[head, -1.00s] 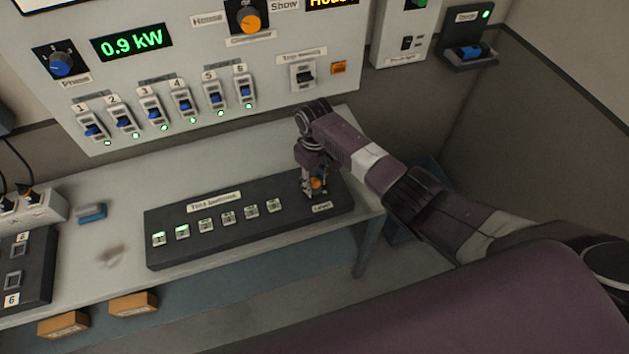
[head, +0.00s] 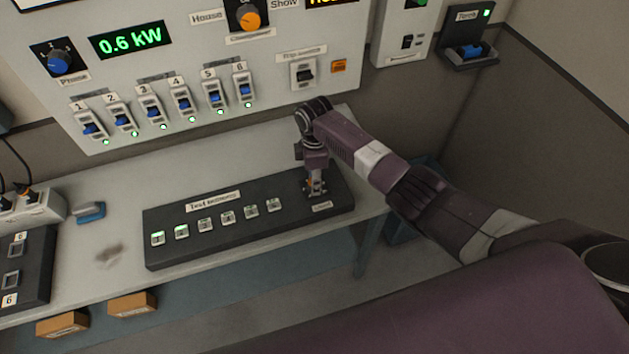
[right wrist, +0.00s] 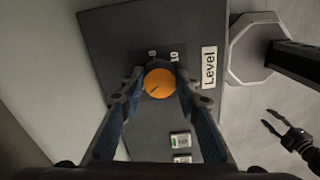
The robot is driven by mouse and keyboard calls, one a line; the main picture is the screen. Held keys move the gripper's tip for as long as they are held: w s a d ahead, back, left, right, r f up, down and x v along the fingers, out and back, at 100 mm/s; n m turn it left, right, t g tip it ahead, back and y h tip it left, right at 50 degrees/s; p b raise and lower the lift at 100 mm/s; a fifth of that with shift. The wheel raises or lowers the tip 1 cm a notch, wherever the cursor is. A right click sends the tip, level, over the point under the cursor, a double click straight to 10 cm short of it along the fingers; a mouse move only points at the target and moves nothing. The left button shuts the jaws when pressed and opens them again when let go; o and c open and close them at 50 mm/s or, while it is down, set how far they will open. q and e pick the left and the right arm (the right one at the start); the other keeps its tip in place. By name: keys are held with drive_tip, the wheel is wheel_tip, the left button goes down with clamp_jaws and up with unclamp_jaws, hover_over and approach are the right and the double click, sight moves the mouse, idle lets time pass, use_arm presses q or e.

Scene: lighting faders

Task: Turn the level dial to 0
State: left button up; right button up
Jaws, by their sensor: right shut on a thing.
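The level dial is a round orange knob (right wrist: 160,83) with a dark pointer line, which points toward the lower left in the right wrist view. Marks 8 and 10 show beside it; other marks are hidden. The "Level" label (right wrist: 209,68) is to its right. My right gripper (right wrist: 161,80) is shut on the dial, one finger on each side. In the head view, my right gripper (head: 316,190) points down at the right end of the dark desk panel (head: 270,235) and mostly covers the dial. My left gripper (right wrist: 272,120) shows at the right wrist view's edge, fingers apart and empty.
Several test buttons (head: 205,225) line the panel left of the dial. The wall board (head: 200,50) above carries numbered faders and a readout (head: 131,40) showing 0.6 kW. A blue object (head: 90,212) lies on the table at left.

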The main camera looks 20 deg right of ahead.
drive_tip(key=n+b, duration=0.1)
drive_tip(key=n, duration=0.4)
drive_tip(key=shift+w+n, duration=0.15)
drive_tip(key=shift+n, duration=0.15)
drive_tip(key=n+b, duration=0.1)
drive_tip(key=n, duration=0.3)
drive_tip(key=n+b, duration=0.3)
drive_tip(key=n, duration=0.3)
drive_tip(key=shift+n, duration=0.4)
drive_tip(key=shift+r+n+b, duration=0.1)
drive_tip(key=shift+n+b, duration=0.55)
drive_tip(key=shift+n, duration=1.15)
drive_tip(key=o, duration=1.2)
drive_tip(key=shift+c, duration=0.2)
